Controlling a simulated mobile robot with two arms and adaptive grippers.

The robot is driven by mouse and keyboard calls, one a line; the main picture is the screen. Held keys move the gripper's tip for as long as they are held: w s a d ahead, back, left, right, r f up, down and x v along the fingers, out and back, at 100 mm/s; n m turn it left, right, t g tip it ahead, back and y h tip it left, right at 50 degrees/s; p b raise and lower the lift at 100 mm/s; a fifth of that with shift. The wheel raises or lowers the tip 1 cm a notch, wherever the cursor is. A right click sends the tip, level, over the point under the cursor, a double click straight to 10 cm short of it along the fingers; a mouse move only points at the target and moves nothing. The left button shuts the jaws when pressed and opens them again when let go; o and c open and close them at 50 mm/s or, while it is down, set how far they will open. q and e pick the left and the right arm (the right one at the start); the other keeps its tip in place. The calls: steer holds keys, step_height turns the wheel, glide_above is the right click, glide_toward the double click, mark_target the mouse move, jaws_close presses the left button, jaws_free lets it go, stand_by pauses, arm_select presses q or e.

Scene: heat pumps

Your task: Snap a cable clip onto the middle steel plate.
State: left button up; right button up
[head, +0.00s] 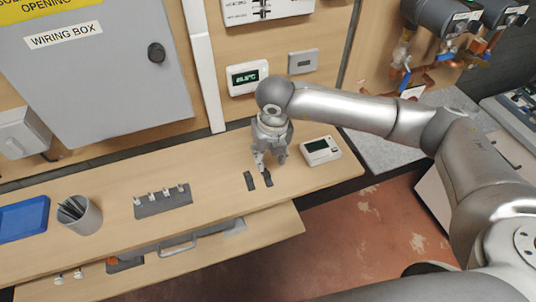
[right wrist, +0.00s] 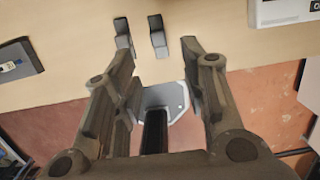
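My right gripper (head: 271,167) is above the wooden bench, pointing down, its fingers apart. In the right wrist view its two fingers (right wrist: 160,62) are spread with nothing between the tips. Two small dark grey pieces lie side by side on the bench just past the tips, a left one (head: 249,181) and a right one (head: 268,178). They also show in the right wrist view, left (right wrist: 123,35) and right (right wrist: 157,36). I cannot tell whether they are clips or plates. A dark strip (head: 150,212) further left bears several small pale upright pieces. My left gripper is out of view.
A white device (head: 321,150) stands right of the gripper. A pen cup (head: 79,216) and blue tray (head: 24,216) are at the left. An open drawer (head: 262,231) juts out below the bench, with small pale pieces inside. Bare bench lies between strip and dark pieces.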

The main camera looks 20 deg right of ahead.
mark_target(267, 173)
steer(key=f+b, duration=0.1)
steer(key=f, duration=0.1)
steer(key=f+b, duration=0.2)
steer(key=f, duration=0.1)
steer(key=w+f+b, duration=0.1)
steer(key=f+b, duration=0.1)
steer(key=shift+a+f, duration=0.1)
steer(key=shift+f, duration=0.25)
steer(key=shift+w+f+b, duration=0.2)
steer(key=shift+f+b, duration=0.4)
steer(key=shift+b, duration=0.2)
steer(key=shift+r, duration=0.1)
jaws_close()
steer(key=shift+r+p, duration=1.6)
steer(key=shift+r, duration=1.4)
